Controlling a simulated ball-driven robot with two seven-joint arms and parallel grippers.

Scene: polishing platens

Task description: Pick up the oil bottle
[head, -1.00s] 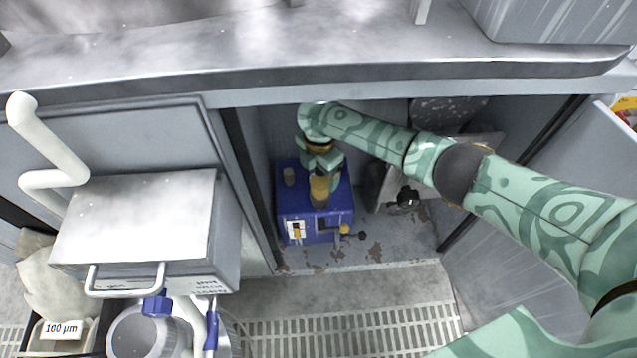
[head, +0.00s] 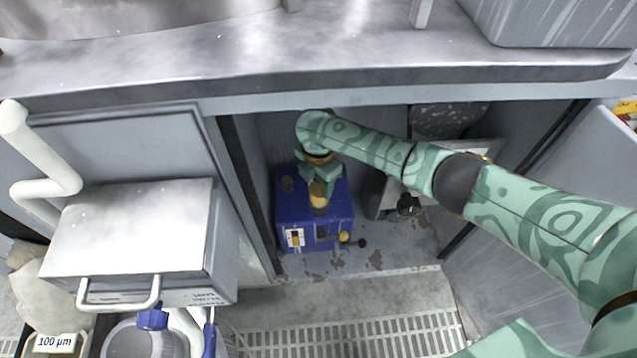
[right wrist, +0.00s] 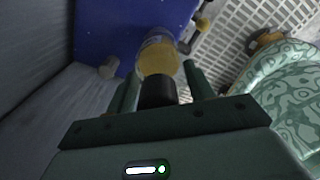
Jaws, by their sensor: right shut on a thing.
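The oil bottle, with amber contents and a dark cap, shows in the right wrist view (right wrist: 158,58) between my right gripper's fingers. In the head view the oil bottle (head: 318,194) shows at the top of the blue pump unit (head: 290,212), inside the open cabinet. My right gripper (head: 319,180) reaches in from above and is shut on the bottle's cap end; it also shows in the right wrist view (right wrist: 160,88). I cannot tell whether the bottle's base touches the unit. My left gripper is not in view.
The cabinet's left post (head: 248,190) and the worktop edge (head: 330,90) bound the opening. A grey box with a handle (head: 130,235) stands to the left. A round dark plate (head: 450,118) is at the back. A floor grating (head: 350,340) lies in front.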

